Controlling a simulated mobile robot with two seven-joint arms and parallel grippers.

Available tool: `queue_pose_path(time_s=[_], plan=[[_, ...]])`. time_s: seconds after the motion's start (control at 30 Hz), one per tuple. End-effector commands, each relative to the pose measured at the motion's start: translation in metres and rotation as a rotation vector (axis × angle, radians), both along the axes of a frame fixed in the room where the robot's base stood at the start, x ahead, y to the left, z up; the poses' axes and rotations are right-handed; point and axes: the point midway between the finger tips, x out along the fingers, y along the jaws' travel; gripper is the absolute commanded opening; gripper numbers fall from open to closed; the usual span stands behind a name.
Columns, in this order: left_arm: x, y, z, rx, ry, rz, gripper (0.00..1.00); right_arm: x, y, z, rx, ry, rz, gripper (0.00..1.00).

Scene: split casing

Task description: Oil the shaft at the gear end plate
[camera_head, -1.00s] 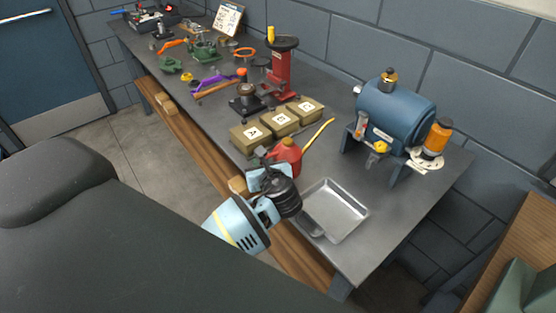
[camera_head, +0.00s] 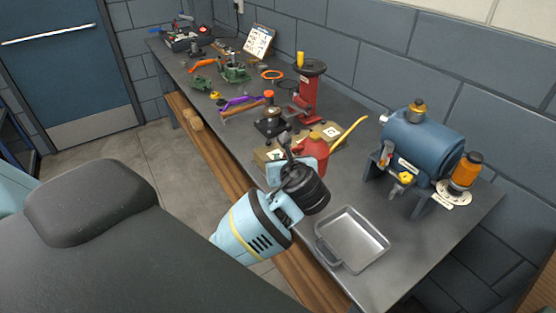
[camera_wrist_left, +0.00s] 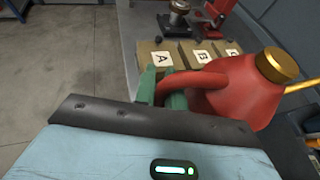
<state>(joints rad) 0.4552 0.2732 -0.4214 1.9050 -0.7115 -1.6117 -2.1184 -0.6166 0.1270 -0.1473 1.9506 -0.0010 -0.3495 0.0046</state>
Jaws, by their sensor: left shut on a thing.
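A red oil can (camera_head: 313,146) with a long yellow spout (camera_head: 350,131) is at my left gripper (camera_head: 287,150) in the head view. In the left wrist view, the green fingers of my left gripper (camera_wrist_left: 163,90) are shut on the handle of the red can (camera_wrist_left: 235,92), whose brass cap faces up. The can appears raised and covers part of the lettered boxes behind it. Green metal parts (camera_head: 234,72) stand farther along the bench; I cannot tell which is the gear end plate, and no shaft shows clearly. My right gripper is not in view.
Lettered boxes (camera_wrist_left: 158,58) sit just behind the can. A metal tray (camera_head: 352,240) lies at the bench's near end. A blue tank (camera_head: 421,145) on legs stands at the right by the wall. A red press (camera_head: 309,90) stands beyond the boxes.

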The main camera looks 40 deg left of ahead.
Motion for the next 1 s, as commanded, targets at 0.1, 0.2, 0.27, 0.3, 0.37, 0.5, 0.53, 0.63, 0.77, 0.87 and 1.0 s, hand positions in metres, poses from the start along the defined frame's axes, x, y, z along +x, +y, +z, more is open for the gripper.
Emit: queue_pose_path(time_s=[0.1, 0.2, 0.27, 0.3, 0.37, 0.5, 0.53, 0.63, 0.77, 0.87, 1.0], plan=[[0.004, -0.006, 0.011, 0.004, -0.011, -0.081, 0.0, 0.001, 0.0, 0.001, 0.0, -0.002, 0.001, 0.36], [0.006, -0.02, 0.023, 0.007, -0.012, -0.219, 0.0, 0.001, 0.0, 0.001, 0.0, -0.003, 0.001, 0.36], [0.004, -0.032, 0.029, 0.009, -0.011, -0.322, 0.0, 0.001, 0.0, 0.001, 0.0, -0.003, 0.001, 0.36], [0.002, -0.042, 0.032, 0.009, -0.009, -0.393, 0.0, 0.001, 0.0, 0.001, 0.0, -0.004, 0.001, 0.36], [-0.003, -0.057, 0.036, 0.01, -0.009, -0.5, 0.0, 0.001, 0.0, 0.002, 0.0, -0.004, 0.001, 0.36], [-0.021, -0.087, 0.038, 0.007, -0.005, -0.699, 0.0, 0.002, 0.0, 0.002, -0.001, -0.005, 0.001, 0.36], [-0.024, -0.091, 0.038, 0.006, -0.004, -0.73, 0.0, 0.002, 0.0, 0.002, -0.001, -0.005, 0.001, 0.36], [-0.034, -0.103, 0.037, 0.003, -0.005, -0.805, 0.0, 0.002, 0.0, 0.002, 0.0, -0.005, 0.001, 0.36], [-0.039, -0.108, 0.036, 0.001, -0.005, -0.841, 0.0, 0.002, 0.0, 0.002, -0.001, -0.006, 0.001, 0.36], [-0.039, -0.109, 0.036, -0.001, -0.005, -0.842, 0.0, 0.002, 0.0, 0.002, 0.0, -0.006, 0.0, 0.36], [-0.039, -0.109, 0.037, 0.0, -0.006, -0.841, 0.0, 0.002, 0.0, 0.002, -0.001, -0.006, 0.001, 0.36]])
